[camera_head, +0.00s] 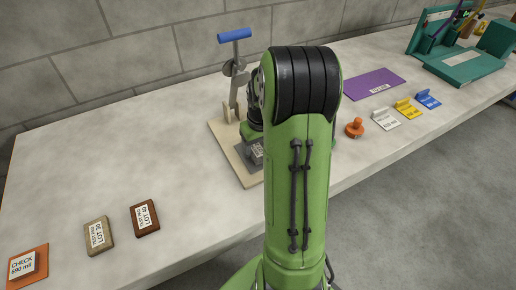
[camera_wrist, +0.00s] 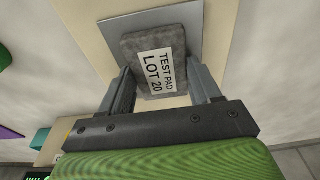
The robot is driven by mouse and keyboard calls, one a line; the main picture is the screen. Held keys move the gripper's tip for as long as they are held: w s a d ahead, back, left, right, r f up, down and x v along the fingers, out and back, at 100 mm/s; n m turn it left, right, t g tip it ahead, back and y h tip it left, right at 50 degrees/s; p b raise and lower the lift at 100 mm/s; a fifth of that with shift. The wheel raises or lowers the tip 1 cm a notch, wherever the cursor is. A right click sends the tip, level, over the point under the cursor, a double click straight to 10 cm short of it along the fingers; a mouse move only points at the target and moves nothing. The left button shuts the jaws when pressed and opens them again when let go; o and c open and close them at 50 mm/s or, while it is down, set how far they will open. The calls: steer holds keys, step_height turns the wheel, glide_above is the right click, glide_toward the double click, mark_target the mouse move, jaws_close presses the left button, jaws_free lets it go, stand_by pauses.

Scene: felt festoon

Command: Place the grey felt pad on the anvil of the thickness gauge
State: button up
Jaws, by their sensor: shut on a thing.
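The grey felt pad (camera_wrist: 135,50) has a white label reading TEST PAD LOT 20. My gripper (camera_wrist: 160,86) is shut on it, one finger at each side. The pad is over the grey square plate of the thickness gauge, the anvil (camera_wrist: 191,18), which shows around it in the wrist view. I cannot tell whether pad and plate touch. In the head view the gauge (camera_head: 238,75) has a blue handle and a grey lever on a beige base (camera_head: 224,143). There my arm hides the gauge's right part, and the pad (camera_head: 250,143) shows only partly.
A tan pad (camera_head: 98,236), a brown pad (camera_head: 145,218) and an orange CHECK piece (camera_head: 28,266) lie at left front. Right of my arm are an orange stamp (camera_head: 355,128), small tagged stands (camera_head: 405,109), a purple mat (camera_head: 374,83) and a teal organiser (camera_head: 465,65).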

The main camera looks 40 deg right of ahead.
steer(key=shift+f, duration=0.2)
steer(key=o, duration=1)
steer(key=shift+o, duration=0.2)
